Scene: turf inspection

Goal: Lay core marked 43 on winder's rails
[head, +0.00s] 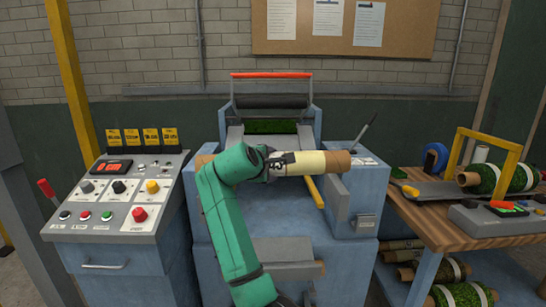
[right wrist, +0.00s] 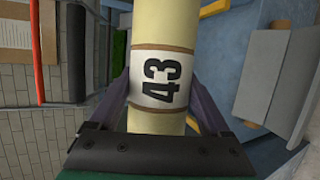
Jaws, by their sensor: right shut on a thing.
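The core marked 43 (head: 306,163) is a cream tube with brown ends, held level crosswise over the blue winder (head: 290,225) in the head view. Its white label with a black 43 (right wrist: 158,80) faces the camera in the right wrist view. My right gripper (head: 274,165) is shut around the core's middle, with its fingers on both sides of the label (right wrist: 165,110). My green arm hides part of the core and of the winder's left side. Whether the core touches the winder's rails cannot be told. My left gripper is not in view.
A control console (head: 120,200) with buttons stands left of the winder. A red-handled bar (head: 271,75) and dark roller are at its back. A wooden table (head: 440,232) at right carries turf rolls (head: 500,178) and a yellow frame (head: 490,135). More rolls lie below.

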